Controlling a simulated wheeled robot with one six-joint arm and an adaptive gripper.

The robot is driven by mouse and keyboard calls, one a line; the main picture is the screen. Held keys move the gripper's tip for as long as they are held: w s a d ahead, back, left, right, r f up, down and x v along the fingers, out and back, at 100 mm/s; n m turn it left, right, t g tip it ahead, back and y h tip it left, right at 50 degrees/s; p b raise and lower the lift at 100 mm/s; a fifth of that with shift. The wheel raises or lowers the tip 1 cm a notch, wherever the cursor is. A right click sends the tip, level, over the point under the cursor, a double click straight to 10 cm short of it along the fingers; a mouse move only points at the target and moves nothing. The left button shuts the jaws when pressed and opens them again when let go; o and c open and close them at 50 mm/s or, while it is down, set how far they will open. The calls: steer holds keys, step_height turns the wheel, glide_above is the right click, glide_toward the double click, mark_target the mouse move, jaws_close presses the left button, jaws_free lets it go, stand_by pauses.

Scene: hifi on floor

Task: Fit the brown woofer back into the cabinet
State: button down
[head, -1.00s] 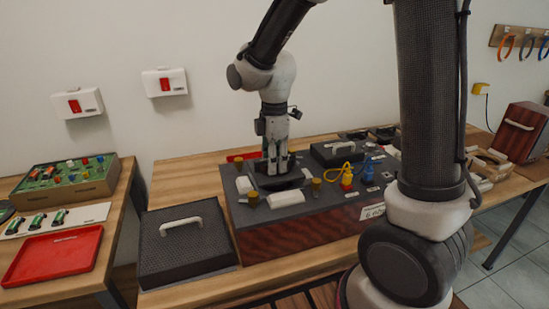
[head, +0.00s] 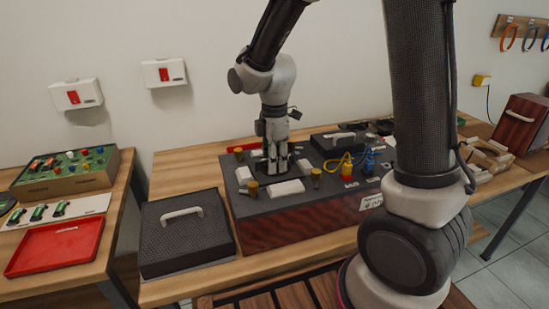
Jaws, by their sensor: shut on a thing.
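The cabinet (head: 300,232) lies on the wooden table, with a dark grey top face and a reddish wood side. My gripper (head: 277,170) points straight down at the left half of its top face. Its fingers are shut close to the surface, on a thing I take to be the woofer. The woofer is mostly hidden by the fingers and is hard to tell from the dark face. I cannot tell whether it is seated in its opening or just above it.
White blocks (head: 287,188) and brass-coloured posts (head: 252,188) stand around the gripper. Yellow (head: 347,166) and blue (head: 369,160) plugs with cables are to the right. A black mesh panel with a handle (head: 185,240) lies left of the cabinet.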

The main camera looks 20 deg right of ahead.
steer(key=c, duration=0.9)
jaws_free()
steer(key=shift+c, duration=0.2)
step_height(320, 180, up, 12)
step_height(320, 180, up, 8)
stand_by(0.5)
